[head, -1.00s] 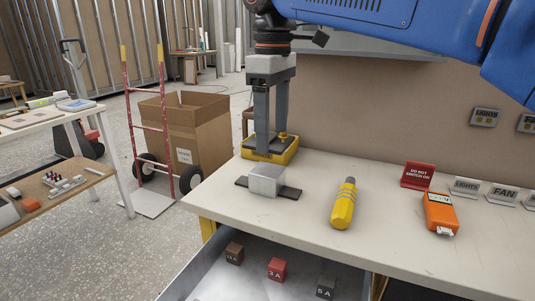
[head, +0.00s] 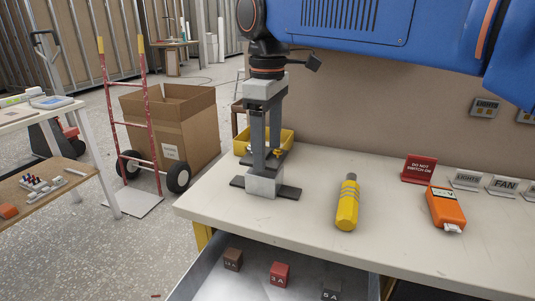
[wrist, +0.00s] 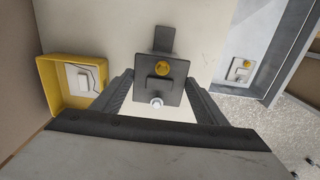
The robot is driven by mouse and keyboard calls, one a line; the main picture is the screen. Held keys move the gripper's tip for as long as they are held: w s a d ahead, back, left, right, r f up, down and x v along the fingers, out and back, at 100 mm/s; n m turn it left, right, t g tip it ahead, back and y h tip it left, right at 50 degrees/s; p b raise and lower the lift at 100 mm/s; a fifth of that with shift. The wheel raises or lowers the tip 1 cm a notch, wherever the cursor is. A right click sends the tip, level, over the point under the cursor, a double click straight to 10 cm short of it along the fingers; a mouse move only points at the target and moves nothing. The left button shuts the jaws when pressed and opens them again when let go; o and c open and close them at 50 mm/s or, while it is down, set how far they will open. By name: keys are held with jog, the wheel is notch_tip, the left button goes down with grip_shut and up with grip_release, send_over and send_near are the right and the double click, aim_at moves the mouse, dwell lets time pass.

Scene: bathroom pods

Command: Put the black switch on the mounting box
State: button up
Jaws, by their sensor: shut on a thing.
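The black switch (wrist: 147,92) is a dark square plate with a yellow round mark and a small white knob. My gripper (wrist: 157,98) is shut on it, with a finger on either side. In the head view my gripper (head: 266,164) points down over the mounting box (head: 262,186), a small grey block on a flat black base (head: 289,193). The switch (head: 272,159) shows as a dark plate at the fingertips, just above or on the box; I cannot tell whether they touch. In the wrist view the switch hides the box.
A yellow tray (head: 241,146) stands behind my gripper; the wrist view shows a white switch (wrist: 83,82) in it. An open drawer (head: 205,279) holds small blocks.

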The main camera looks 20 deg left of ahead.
aim_at(268, 153)
jog(key=shift+f, duration=1.1)
jog(key=shift+f, duration=0.1)
jog(key=o, duration=1.1)
notch_tip(268, 153, up, 12)
jog(key=shift+r, duration=0.15)
